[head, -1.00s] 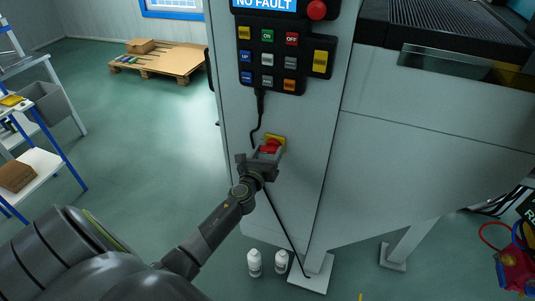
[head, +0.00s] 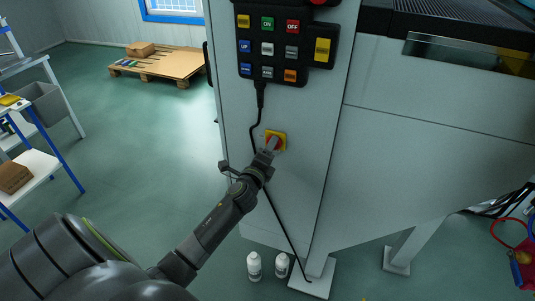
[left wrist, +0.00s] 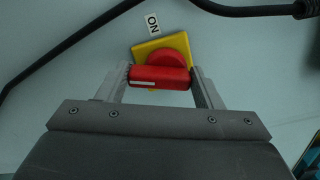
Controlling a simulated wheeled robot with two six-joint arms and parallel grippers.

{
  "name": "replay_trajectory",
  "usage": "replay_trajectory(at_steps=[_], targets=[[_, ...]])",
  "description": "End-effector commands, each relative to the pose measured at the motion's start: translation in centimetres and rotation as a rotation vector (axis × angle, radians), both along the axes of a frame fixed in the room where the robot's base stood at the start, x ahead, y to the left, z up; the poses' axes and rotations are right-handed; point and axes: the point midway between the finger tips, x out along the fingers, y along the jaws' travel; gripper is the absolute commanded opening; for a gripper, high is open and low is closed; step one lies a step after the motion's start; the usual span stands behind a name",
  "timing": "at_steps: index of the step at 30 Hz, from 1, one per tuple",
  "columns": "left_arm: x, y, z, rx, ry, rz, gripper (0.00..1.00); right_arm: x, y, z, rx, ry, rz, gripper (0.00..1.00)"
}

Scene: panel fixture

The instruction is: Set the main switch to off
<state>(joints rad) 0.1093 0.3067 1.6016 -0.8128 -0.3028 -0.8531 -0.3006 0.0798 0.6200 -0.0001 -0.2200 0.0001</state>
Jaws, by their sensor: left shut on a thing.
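The main switch is a red rotary handle on a yellow square plate (head: 283,134), fixed to the grey panel below the button box. In the left wrist view the red handle (left wrist: 160,77) lies crosswise between my fingers, with a white mark on it. An ON label (left wrist: 152,22) is just above the yellow plate (left wrist: 146,48) there. My left gripper (head: 268,151) is shut on the handle, one finger at each end. In the head view the gripper hides part of the handle. My right gripper is not in view.
The button box (head: 283,48) is above the switch, and its black cable (head: 259,120) runs down close to my gripper. Two white bottles (head: 254,266) stand on the floor by the panel's foot. A shelf trolley (head: 35,165) is at the left; the floor between is clear.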

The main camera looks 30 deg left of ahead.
Motion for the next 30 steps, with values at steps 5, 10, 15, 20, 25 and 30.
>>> replay_trajectory(at_steps=[5,10,15,20,25,30], targets=[[0.0,0.0,-0.4,-0.143,-0.033,0.001,0.37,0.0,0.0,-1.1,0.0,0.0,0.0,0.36],[0.0,-0.1,-0.5,-0.252,-0.059,0.001,0.37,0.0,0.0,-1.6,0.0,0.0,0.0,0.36],[0.0,-0.1,-0.4,-0.329,-0.077,0.002,0.37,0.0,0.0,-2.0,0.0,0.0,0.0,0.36],[0.0,-0.2,-0.4,-0.371,-0.087,0.002,0.37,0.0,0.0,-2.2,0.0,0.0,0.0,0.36],[0.0,-0.2,-0.4,-0.391,-0.09,0.002,0.37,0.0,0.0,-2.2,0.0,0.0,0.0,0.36],[0.0,-0.2,-0.4,-0.396,-0.092,0.002,0.37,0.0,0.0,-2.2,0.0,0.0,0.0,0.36]])
